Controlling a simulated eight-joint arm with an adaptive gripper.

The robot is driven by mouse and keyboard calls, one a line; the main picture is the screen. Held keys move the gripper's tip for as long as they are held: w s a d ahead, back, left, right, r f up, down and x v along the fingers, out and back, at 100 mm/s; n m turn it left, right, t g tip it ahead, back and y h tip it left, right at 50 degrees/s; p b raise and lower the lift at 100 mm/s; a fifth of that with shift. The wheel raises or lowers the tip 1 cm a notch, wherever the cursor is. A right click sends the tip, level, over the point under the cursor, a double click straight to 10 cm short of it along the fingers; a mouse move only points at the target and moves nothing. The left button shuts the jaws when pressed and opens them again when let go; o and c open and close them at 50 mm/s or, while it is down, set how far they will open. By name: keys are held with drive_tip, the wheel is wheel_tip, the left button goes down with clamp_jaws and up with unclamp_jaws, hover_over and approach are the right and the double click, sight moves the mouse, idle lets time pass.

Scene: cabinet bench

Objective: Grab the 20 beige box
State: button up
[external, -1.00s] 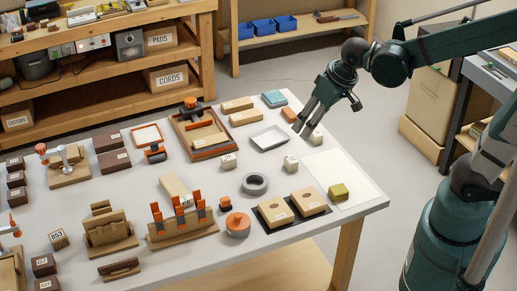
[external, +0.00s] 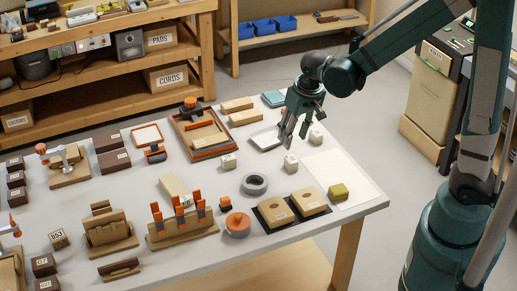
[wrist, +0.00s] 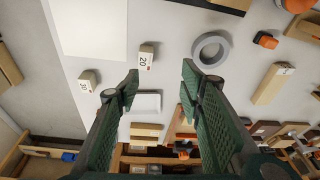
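The beige box marked 20 (wrist: 146,57) stands on the table in the wrist view, ahead of the gap between my fingertips and a little left of its middle. In the external view this small pale box (external: 291,164) stands between the white sheet and the grey ring, its label too small to read. My gripper (external: 293,142) is above and just behind it, pointing down, apart from it. In the wrist view my gripper (wrist: 159,76) is open with nothing between the fingers.
A similar numbered box (wrist: 87,82) stands left of it, and another pale box (external: 229,162) stands farther left in the external view. A grey ring (external: 255,184), a white tray (external: 268,139) and a white sheet (external: 322,164) lie nearby.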

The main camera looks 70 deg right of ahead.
drive_tip(key=m+g, duration=0.1)
drive_tip(key=m, duration=0.1)
hover_over(292, 159)
drive_tip(key=f, duration=0.8)
drive_tip(key=shift+s+a, duration=0.1)
drive_tip(key=shift+a, duration=0.25)
drive_tip(key=shift+b, duration=0.3)
drive_tip(key=shift+d+f, duration=0.1)
drive_tip(key=shift+f, duration=1.1)
drive_tip(key=shift+f, duration=0.1)
drive_tip(key=shift+w+d+f+b, duration=0.15)
drive_tip(key=shift+f+b, duration=0.25)
drive_tip(key=shift+f, duration=0.85)
drive_tip(key=shift+w+d+f+b, duration=0.15)
drive_tip(key=shift+f+b, duration=0.25)
drive_tip(key=shift+f, duration=0.85)
drive_tip(key=shift+s, duration=0.1)
drive_tip(key=c, duration=1)
